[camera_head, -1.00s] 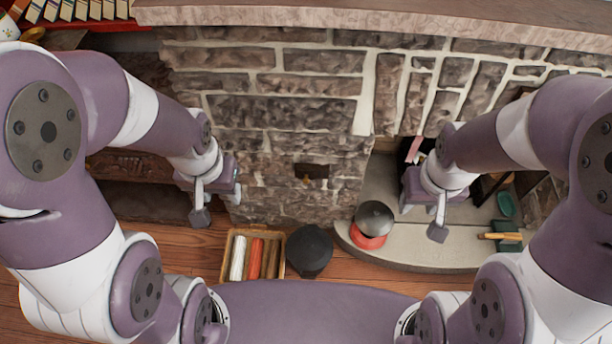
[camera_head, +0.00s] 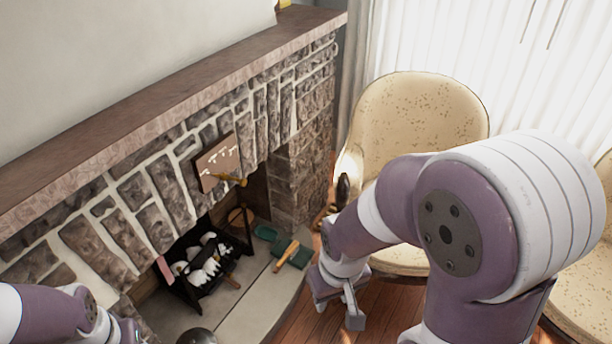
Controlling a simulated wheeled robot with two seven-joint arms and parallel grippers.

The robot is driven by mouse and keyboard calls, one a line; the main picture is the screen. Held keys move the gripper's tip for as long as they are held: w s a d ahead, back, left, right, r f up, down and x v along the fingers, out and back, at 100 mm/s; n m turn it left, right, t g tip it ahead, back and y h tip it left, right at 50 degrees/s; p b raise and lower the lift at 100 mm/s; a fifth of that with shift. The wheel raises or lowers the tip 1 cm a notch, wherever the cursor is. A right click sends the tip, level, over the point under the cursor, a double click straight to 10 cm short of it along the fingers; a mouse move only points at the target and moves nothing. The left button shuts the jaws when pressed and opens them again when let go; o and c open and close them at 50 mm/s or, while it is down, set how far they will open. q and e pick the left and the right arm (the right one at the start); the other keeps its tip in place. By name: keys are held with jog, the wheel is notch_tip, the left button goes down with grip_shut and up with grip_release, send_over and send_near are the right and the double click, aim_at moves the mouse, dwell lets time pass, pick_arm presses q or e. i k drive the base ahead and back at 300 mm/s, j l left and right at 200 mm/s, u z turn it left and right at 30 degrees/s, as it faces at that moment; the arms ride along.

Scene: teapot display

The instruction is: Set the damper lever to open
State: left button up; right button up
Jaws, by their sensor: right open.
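The damper lever (camera_head: 230,180) looks like a brass-coloured handle. It sticks out at the lower edge of a brown plate (camera_head: 217,162) with pale markings on the stone fireplace front, above the firebox opening. The plate's markings are too small to read. My right gripper (camera_head: 337,306) is open and empty, low over the floor in front of the hearth. It is to the right of the lever and below it, well apart from it. My left arm is at the bottom left corner, with only part of its gripper (camera_head: 126,331) showing; its fingers are hidden or cut off.
A black grate (camera_head: 207,272) with white-and-dark logs stands in the firebox. A green dustpan (camera_head: 293,254) and a wooden-handled tool lie on the hearth (camera_head: 240,312). A dark round lid (camera_head: 197,337) shows at the bottom. Cream armchairs (camera_head: 420,115) stand at right. The mantel (camera_head: 180,95) overhangs the stone front.

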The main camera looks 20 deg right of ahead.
aim_at(224, 177)
jog(key=z, duration=0.2)
jog(key=i+l+z, duration=0.1)
jog(key=i+l, duration=0.15)
jog(key=i, duration=0.25)
jog(key=i+l+z, duration=0.15)
jog(key=i, duration=0.35)
jog(key=l, duration=0.1)
